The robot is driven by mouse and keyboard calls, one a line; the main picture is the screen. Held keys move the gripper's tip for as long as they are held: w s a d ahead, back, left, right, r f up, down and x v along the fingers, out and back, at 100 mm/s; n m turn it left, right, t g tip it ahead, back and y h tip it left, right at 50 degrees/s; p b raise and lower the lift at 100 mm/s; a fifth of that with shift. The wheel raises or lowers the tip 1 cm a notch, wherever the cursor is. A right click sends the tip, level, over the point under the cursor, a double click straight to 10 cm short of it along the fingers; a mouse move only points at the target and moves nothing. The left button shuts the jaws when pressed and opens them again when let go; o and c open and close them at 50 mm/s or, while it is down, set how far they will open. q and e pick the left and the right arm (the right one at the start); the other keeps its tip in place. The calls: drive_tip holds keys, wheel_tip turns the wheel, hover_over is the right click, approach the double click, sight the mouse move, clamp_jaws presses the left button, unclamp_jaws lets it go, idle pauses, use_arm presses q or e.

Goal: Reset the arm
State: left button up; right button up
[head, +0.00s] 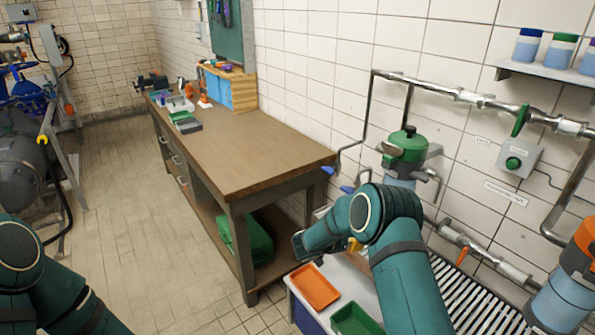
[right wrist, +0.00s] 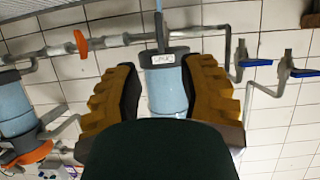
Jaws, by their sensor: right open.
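My right arm (head: 400,255) comes in from the bottom right of the head view, bent at the elbow, with its forearm reaching left over the small trays. Its gripper is mostly hidden there; a bit of yellow shows beneath the arm. In the right wrist view my right gripper (right wrist: 163,72) is open, with two dark, yellow-padded fingers apart. A pale blue cylinder (right wrist: 168,92) with a white label shows between them; I cannot tell how far beyond them it is. My left arm (head: 45,285) is at the bottom left, its gripper out of view.
A wooden workbench (head: 225,160) runs along the wall. An orange tray (head: 316,287) and a green tray (head: 356,321) lie below my right forearm. A green-lidded canister (head: 405,147), wall pipes and a slatted rack (head: 475,308) are close on the right. The floor (head: 150,225) left of the bench is clear.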

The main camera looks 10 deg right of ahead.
drive_tip(key=s+a+f+n+t+y, duration=0.1)
drive_tip(key=s+a+f+n+y, duration=0.35)
drive_tip(key=a, duration=0.25)
drive_tip(key=s+a+f+n+t+y, duration=0.2)
drive_tip(key=s+a+f+n+y, duration=0.1)
drive_tip(key=s+a+f+y, duration=0.25)
drive_tip(key=s+a+n+g+y, duration=0.2)
drive_tip(key=s+a, duration=0.3)
drive_tip(key=s, duration=0.5)
drive_tip(key=s+a+n+g+y, duration=0.2)
drive_tip(key=s+a+g+y, duration=0.2)
drive_tip(key=s, duration=0.7)
drive_tip(key=shift+a+f+y, duration=0.3)
drive_tip(key=shift+a, duration=0.35)
drive_tip(key=shift+o, duration=0.5)
drive_tip(key=shift+d, duration=0.1)
